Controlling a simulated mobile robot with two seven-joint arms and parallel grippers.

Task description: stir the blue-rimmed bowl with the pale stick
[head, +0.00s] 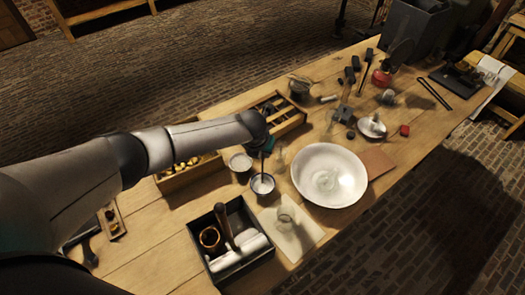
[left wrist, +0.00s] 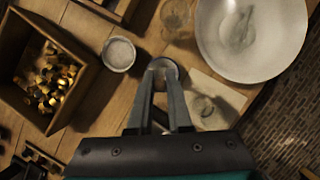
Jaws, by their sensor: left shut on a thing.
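A small blue-rimmed bowl (head: 262,190) with whitish contents stands on the table just left of the large white bowl. My left gripper (head: 262,151) is right above it, pointing down. It is shut on the thin pale stick (head: 262,171), which hangs upright with its lower end inside the bowl's rim. Whether the tip touches the contents I cannot tell. In the left wrist view the fingers (left wrist: 162,85) cover part of the blue-rimmed bowl (left wrist: 165,63), and the stick is hard to make out. My right gripper is not in view.
A similar small dish (head: 240,161) stands close behind and left. The large white bowl (head: 345,160) is close on the right. A dark box (head: 228,259) with tools and a pale board (head: 300,240) with a glass are in front. A wooden tray (left wrist: 72,117) holds brass pieces.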

